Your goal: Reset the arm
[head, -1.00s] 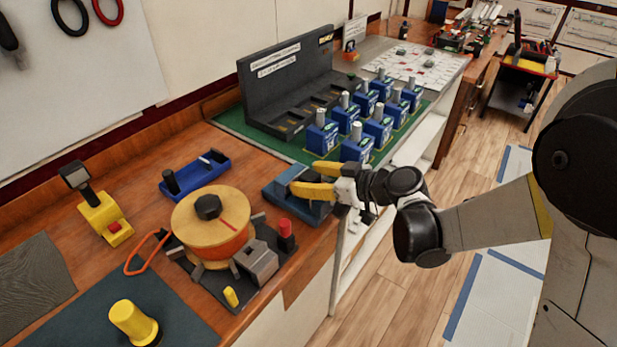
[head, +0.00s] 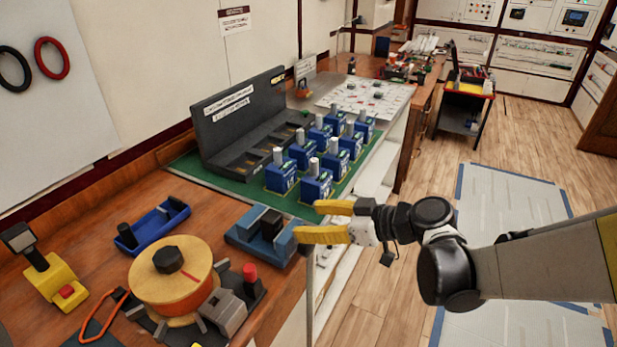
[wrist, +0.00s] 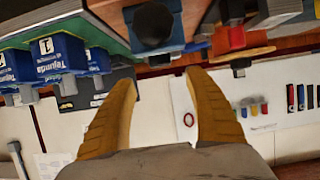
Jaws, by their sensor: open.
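My gripper (head: 309,221) has two yellow fingers, spread apart with nothing between them. In the head view it is at the bench's right edge, right of a blue fixture with a dark block (head: 262,230) and in front of the blue breakers (head: 316,181). My arm reaches in from the right. In the wrist view the gripper (wrist: 158,76) also shows open fingers, with some blue breakers (wrist: 50,57) to their left and a dark round knob (wrist: 153,24) beyond the tips. Whether a finger touches the fixture is unclear.
A yellow-topped spool (head: 171,270), a blue tray (head: 153,225) and a yellow device (head: 52,284) stand on the wooden bench (head: 205,215). A dark labelled rack (head: 238,125) stands behind the breakers. Open floor (head: 395,290) lies to the right.

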